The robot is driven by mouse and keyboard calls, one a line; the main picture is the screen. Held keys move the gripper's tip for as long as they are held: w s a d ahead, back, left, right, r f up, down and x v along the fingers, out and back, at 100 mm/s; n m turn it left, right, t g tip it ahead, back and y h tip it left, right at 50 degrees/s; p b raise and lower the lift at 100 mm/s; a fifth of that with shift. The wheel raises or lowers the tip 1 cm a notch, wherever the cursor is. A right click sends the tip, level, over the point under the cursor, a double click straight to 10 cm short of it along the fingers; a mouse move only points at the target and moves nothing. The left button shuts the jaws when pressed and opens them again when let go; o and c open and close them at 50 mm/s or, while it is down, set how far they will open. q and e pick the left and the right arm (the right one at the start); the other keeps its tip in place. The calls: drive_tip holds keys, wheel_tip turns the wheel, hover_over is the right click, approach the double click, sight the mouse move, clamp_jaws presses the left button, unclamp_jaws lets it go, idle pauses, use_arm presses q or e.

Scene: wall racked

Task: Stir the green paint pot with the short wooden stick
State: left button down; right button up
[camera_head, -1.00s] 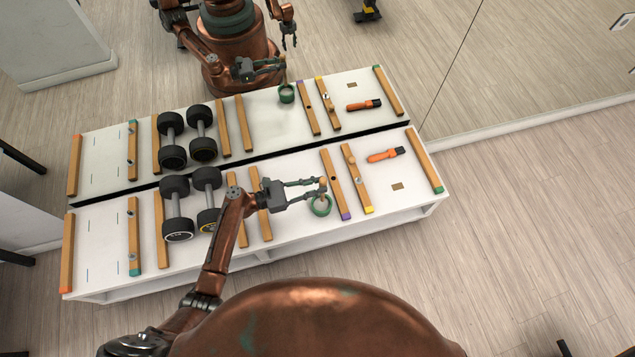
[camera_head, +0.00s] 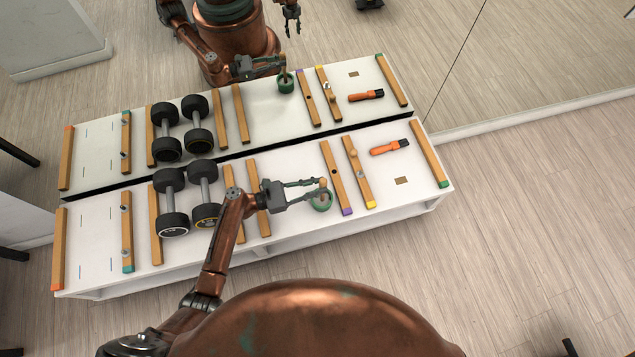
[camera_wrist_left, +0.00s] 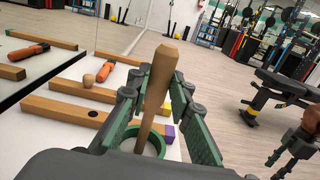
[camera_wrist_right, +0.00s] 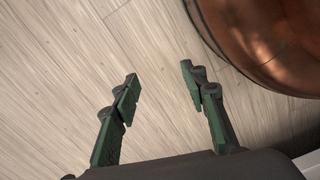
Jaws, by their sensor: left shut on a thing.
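The green paint pot (camera_head: 320,206) stands on the white rack near its front edge, left of the purple-ended rail; its rim also shows in the left wrist view (camera_wrist_left: 160,146). My left gripper (camera_head: 323,186) is shut on the short wooden stick (camera_wrist_left: 158,85), right above the pot. The stick is near upright, slightly tilted, and its lower part goes down inside the pot's rim. Whether its tip touches the bottom is hidden. My right gripper (camera_wrist_right: 160,85) is open and empty over the floor in the right wrist view; it is out of the head view.
Wooden rails lie across the rack, one with a yellow end (camera_head: 358,178), one with a purple end (camera_head: 335,180). An orange-handled brush (camera_head: 388,147) lies to the right. Two dumbbells (camera_head: 172,200) stand left of my gripper. A mirror behind reflects everything.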

use_arm(q)
wheel_tip(320, 180, down, 2)
drive_tip(key=shift+f+b, duration=0.2)
drive_tip(key=shift+b, duration=0.5)
use_arm(e)
drive_tip(key=r, duration=0.1)
drive_tip(key=w+a+r, duration=0.1)
drive_tip(key=w+r, duration=0.1)
drive_tip(key=r, duration=0.1)
drive_tip(key=shift+a, duration=0.15)
